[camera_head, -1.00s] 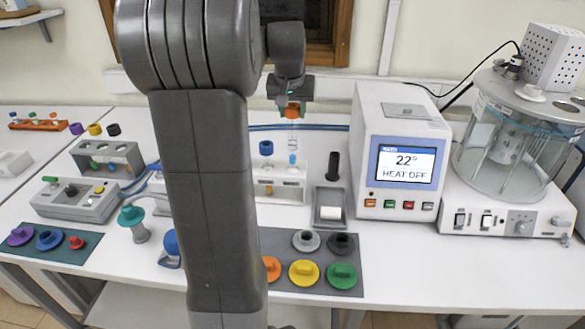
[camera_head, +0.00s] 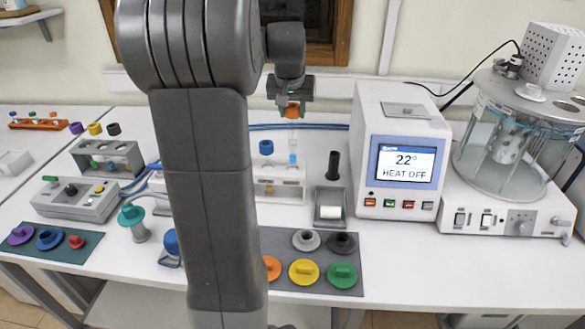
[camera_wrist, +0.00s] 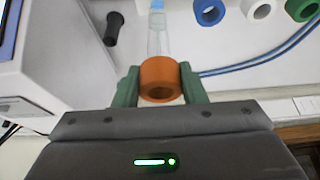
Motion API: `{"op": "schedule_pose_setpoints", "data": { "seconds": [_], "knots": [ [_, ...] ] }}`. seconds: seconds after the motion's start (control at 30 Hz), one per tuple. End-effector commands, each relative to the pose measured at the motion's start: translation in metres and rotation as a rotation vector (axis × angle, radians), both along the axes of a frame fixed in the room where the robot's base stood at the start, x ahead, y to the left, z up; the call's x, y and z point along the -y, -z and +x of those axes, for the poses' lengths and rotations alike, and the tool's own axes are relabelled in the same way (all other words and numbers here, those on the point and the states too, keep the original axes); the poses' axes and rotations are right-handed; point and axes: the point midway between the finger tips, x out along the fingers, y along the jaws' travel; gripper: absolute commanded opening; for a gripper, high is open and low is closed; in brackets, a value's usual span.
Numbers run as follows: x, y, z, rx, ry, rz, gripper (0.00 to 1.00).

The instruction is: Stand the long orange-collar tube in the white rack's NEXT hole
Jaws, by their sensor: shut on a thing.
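My gripper (camera_head: 291,110) is shut on the orange collar of the long clear tube (camera_head: 293,145), which hangs upright with light blue at its lower part. The wrist view shows the orange collar (camera_wrist: 159,80) between the green fingertips (camera_wrist: 160,88). The white rack (camera_head: 279,184) stands on the bench below the tube, with a blue-collar tube (camera_head: 266,148) in it on the left. The held tube's lower end is over the rack's right part. I cannot tell whether it is inside a hole. My arm hides the rack's left end.
A black-handled item in a grey holder (camera_head: 330,205) stands just right of the rack. The white heater box (camera_head: 400,150) with a screen is farther right. A dark mat (camera_head: 290,245) with coloured caps lies in front. Blue cables (camera_head: 330,126) run behind.

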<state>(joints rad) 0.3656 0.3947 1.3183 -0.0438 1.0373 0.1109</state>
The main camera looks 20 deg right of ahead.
Motion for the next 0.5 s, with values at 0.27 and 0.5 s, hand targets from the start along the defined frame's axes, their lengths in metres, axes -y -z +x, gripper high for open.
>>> {"op": "schedule_pose_setpoints", "data": {
  "seconds": [0.27, 0.5],
  "knots": [
    [0.000, 0.012, 0.000, -0.001, 0.000, 0.000, 0.03],
    [0.000, 0.022, 0.000, -0.001, 0.000, 0.000, 0.03]
  ]
}}
